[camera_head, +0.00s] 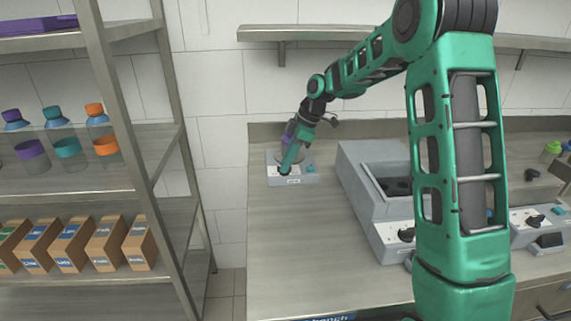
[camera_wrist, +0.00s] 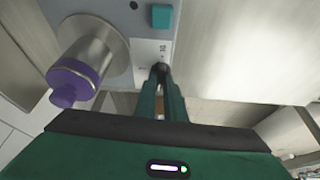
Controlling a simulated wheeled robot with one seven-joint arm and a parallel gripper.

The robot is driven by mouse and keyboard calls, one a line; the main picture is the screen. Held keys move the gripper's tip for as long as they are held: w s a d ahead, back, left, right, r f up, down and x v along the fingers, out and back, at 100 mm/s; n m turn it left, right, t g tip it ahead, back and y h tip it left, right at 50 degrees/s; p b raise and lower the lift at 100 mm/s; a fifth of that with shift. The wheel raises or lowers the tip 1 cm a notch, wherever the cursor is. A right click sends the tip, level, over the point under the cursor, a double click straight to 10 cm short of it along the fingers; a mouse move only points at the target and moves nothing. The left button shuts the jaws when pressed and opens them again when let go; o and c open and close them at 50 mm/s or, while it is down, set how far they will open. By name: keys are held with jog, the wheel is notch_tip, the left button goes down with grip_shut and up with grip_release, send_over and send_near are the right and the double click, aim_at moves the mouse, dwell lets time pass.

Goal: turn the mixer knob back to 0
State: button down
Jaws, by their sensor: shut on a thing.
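The mixer (camera_head: 309,180) is a grey box at the far left end of the counter. It also shows in the wrist view (camera_wrist: 117,15), with a teal button (camera_wrist: 162,17) and a white label panel (camera_wrist: 150,50). A metal cup with a purple lid (camera_wrist: 85,68) stands on the mixer. My gripper (camera_head: 284,172) reaches down to the mixer's front face. In the wrist view my gripper's two green fingers (camera_wrist: 160,80) are closed together on the dark mixer knob (camera_wrist: 159,68). The fingers hide most of the knob, and its setting cannot be read.
A grey machine with a deep basin (camera_head: 365,165) stands right of the mixer. Shelves at left hold bottles (camera_head: 65,145) and cardboard boxes (camera_head: 75,248). The counter (camera_head: 300,250) in front of the mixer is clear. Another unit with a black knob (camera_head: 535,221) stands at right.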

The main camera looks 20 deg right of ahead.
jog(key=shift+w+d+r+n, duration=0.1)
jog(key=shift+w+d+n, duration=0.1)
jog(key=shift+n, duration=0.2)
jog(key=c, duration=1.8)
grip_release()
jog(key=shift+c, duration=0.2)
jog(key=shift+s, duration=0.1)
jog(key=w+v, duration=0.1)
jog(key=v, duration=0.9)
jog(key=shift+s+d+r, duration=0.2)
jog(key=shift+s+r, duration=0.05)
jog(key=shift+s, duration=0.05)
